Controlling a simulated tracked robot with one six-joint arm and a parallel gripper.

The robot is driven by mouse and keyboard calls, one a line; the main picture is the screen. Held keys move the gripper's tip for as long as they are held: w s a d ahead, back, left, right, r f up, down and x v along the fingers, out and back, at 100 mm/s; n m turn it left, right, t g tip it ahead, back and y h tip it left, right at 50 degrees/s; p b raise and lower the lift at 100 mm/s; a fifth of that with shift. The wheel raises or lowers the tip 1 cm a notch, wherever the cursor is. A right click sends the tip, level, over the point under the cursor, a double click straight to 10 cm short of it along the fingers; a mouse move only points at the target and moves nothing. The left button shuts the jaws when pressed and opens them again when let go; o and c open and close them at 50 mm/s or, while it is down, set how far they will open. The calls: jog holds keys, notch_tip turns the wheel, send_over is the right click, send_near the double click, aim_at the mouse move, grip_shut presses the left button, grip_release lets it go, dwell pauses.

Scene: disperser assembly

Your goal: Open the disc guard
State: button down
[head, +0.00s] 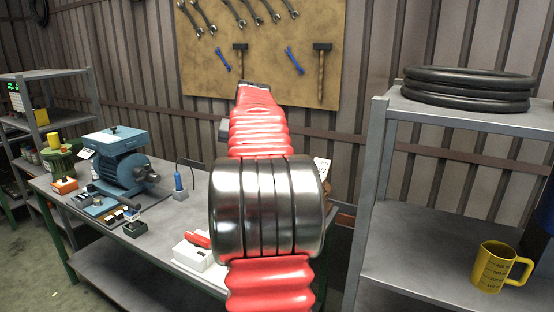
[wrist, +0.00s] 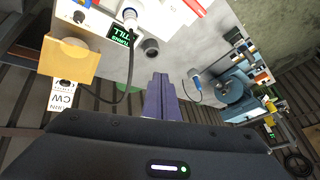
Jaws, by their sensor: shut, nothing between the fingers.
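My gripper (wrist: 163,98) is shut with its fingers together and nothing between them, held above the workbench in the wrist view. My red and metal arm fills the middle of the head view, where the fingers are hidden. A blue motor-driven machine (head: 122,165) stands on the left part of the bench (head: 150,245). It also shows in the wrist view (wrist: 237,92), right of my fingers and apart from them. I cannot pick out the disc guard for certain in either view, nor tell whether it is open or shut.
A white box with a red part (head: 198,250) lies beside my arm. A blue upright tool (head: 179,181) stands behind it. In the wrist view, a yellow holder (wrist: 68,66) and a display with green text (wrist: 120,37) are left of my fingers. A shelf (head: 480,125) stands right.

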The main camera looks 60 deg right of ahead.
jog(key=a+f+n+y, duration=0.15)
jog(key=a+n, duration=0.45)
jog(key=a, duration=2.6)
jog(key=s+a+f+n, duration=0.2)
jog(key=s+a+f, duration=0.2)
jog(key=a, duration=0.3)
jog(key=s+a+f+n+y, duration=0.1)
jog(key=s+a+f+n, duration=0.1)
jog(key=s+a+f, duration=0.2)
jog(key=s+a+f+n+y, duration=0.1)
jog(key=s+a+f+n, duration=0.1)
jog(key=s+a, duration=0.5)
jog(key=a+f, duration=0.1)
jog(key=a, duration=0.2)
jog(key=shift+f, duration=0.4)
jog(key=shift+a, duration=0.15)
